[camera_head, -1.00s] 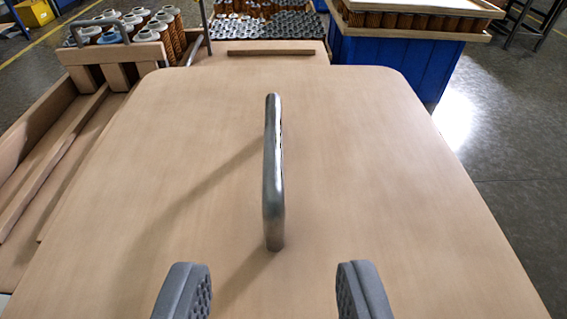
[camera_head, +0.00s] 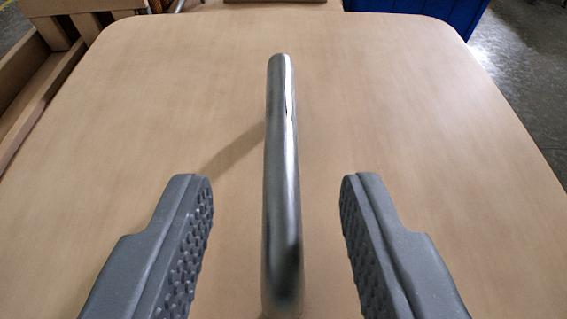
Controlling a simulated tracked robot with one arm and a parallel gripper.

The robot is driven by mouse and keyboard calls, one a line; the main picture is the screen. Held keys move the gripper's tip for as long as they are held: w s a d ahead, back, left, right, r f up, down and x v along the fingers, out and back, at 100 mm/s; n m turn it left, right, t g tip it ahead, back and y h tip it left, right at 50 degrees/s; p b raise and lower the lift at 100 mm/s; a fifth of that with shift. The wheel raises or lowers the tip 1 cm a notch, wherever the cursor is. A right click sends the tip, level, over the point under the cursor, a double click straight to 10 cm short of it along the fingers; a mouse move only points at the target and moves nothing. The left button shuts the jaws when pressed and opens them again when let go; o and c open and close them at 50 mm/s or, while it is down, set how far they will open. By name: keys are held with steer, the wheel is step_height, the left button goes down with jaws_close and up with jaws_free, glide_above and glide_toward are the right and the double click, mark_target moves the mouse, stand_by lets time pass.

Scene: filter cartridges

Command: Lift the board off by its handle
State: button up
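The board (camera_head: 430,120) is a wide, light wooden panel with rounded far corners, and it fills most of the view. Its handle (camera_head: 281,170) is a shiny metal bar standing up from the board and running away from me. My gripper (camera_head: 276,195) is open, with one grey ribbed finger on each side of the handle. There is a visible gap between each finger and the bar. The handle's near end is at the bottom edge of the view.
A wooden tray with compartments (camera_head: 40,75) lies along the left of the board. A blue crate (camera_head: 425,12) stands beyond the board's far right edge. Grey floor (camera_head: 530,60) shows at the right.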

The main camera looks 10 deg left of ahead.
mark_target(281, 176)
steer(key=shift+x, duration=1.8)
steer(key=shift+d, duration=0.1)
jaws_close()
